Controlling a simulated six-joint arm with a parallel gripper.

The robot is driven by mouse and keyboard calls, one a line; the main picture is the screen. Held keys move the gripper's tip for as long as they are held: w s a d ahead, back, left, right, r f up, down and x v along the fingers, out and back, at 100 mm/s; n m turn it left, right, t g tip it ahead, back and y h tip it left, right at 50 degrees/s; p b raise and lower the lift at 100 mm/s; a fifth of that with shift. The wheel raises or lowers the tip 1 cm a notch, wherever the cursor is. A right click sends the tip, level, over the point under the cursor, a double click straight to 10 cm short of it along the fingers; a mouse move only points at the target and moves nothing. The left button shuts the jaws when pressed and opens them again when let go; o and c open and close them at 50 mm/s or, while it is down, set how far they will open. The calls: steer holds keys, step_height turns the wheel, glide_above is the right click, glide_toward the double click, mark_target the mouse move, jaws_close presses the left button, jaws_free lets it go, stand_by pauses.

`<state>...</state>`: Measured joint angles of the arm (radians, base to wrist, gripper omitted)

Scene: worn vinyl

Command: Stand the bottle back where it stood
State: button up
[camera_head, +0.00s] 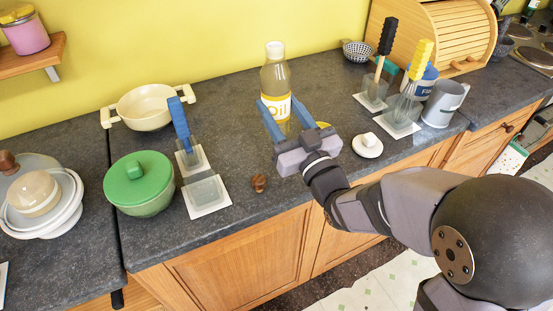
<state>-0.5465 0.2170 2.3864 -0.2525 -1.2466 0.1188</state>
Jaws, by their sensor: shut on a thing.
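The bottle (276,78) is clear with yellowish liquid, a white cap and a label reading "Oil". It is upright over the dark counter, right of the cream pot. My gripper (282,112) is shut on the bottle, with one blue finger on each side of its lower part. The gripper body hides part of the bottle's base, so I cannot tell whether it touches the counter.
A small brown knob-like thing (259,183) lies in front. A white dish (367,147), utensil glasses (373,92) and a grey mug (443,104) stand right.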

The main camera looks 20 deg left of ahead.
steer(key=shift+f, duration=4.95)
steer(key=shift+f+b, duration=0.3)
steer(key=shift+b, duration=0.05)
steer(key=o, duration=1.2)
steer(key=shift+r, duration=0.25)
